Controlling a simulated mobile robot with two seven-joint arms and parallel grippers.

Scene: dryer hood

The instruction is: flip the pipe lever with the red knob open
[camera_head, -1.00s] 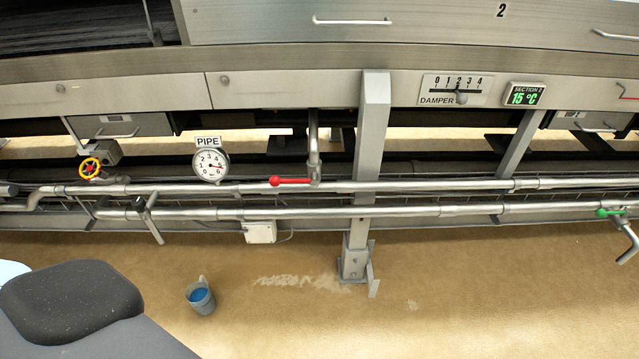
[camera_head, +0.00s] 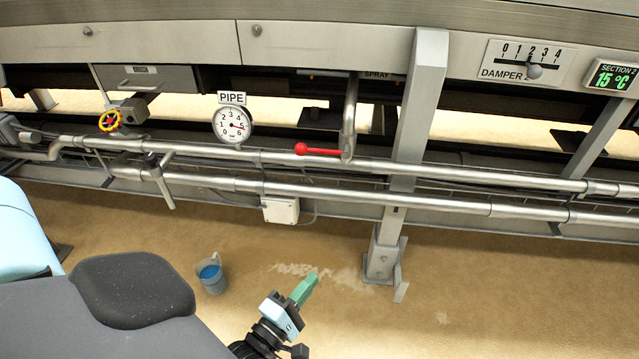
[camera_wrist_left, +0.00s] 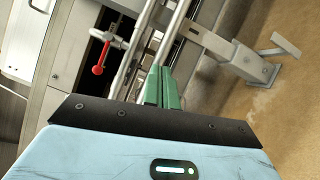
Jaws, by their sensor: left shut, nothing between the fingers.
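The lever with the red knob (camera_head: 318,151) lies about level along the upper pipe, its knob at the left end and its pivot at the foot of a vertical pipe (camera_head: 349,120). The red lever also shows in the left wrist view (camera_wrist_left: 101,58), left of the fingers. My left gripper (camera_head: 305,289) is below and in front of the pipes, well apart from the lever. Its green fingers (camera_wrist_left: 160,88) are shut and empty. My right gripper is not in view.
A grey post (camera_head: 408,150) stands right of the lever. A second pipe (camera_head: 340,195) runs below. A mug with blue contents (camera_head: 211,274) stands on the floor.

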